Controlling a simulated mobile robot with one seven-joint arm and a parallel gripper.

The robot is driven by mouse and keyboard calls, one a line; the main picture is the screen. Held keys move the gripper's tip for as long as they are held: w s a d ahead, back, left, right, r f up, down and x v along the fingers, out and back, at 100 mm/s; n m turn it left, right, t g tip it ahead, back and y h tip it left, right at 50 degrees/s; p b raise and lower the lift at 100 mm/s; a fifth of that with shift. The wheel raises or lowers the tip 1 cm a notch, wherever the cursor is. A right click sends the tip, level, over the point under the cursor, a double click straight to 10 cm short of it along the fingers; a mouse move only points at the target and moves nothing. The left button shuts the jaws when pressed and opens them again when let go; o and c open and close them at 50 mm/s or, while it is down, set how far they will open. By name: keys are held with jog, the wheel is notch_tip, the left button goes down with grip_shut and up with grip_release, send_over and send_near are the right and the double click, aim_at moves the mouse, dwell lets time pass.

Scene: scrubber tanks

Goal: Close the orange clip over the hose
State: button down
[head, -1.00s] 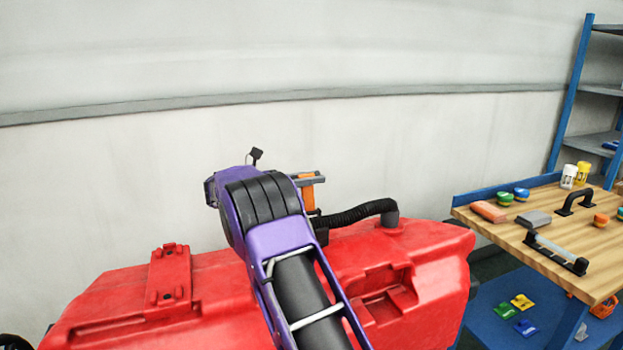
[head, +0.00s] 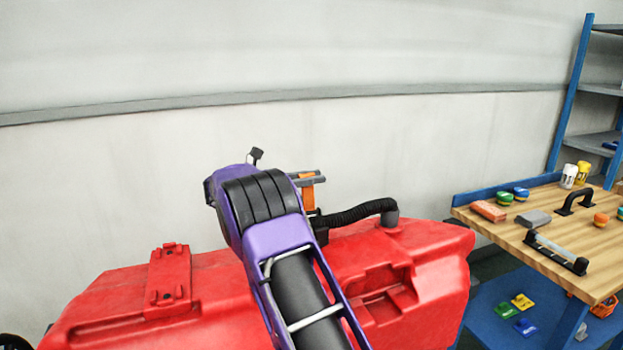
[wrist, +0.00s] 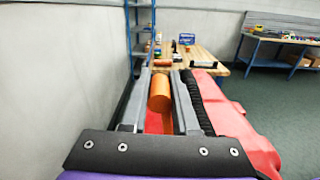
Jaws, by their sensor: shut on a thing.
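The orange clip (head: 307,196) shows at the left end of the black ribbed hose (head: 350,213), on top of the red tank (head: 430,255). My gripper (wrist: 163,80) is shut on the clip; in the wrist view the orange clip (wrist: 160,97) lies between the two grey fingers. In the head view the grey fingers (head: 308,177) cross the clip's upper part. The hose (wrist: 194,100) runs just right of the fingers in the wrist view. My purple arm hides part of the tank and the clip's surroundings. I cannot tell whether the clip is closed over the hose.
A grey elbow (head: 390,217) joins the hose's right end to the tank. A wooden workbench (head: 500,230) with tools and small parts stands at the right, with a blue shelf (head: 568,95) behind. The pale wall (head: 120,180) runs behind the tank.

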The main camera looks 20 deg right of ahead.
jog(key=s+m, duration=0.1)
jog(key=m, duration=0.1)
jog(key=s+m+b, duration=0.1)
jog(key=shift+s+r+m, duration=0.35)
jog(key=shift+s+m, duration=0.05)
jog(key=shift+s+p, duration=0.45)
jog(key=shift+s, duration=0.1)
jog(key=shift+s+f, duration=0.15)
jog(key=c, duration=0.7)
grip_release()
jog(key=shift+a, duration=0.1)
jog(key=a+p, duration=0.1)
jog(key=a, duration=1.6)
jog(key=shift+a+p, duration=0.15)
jog(key=shift+p, duration=0.2)
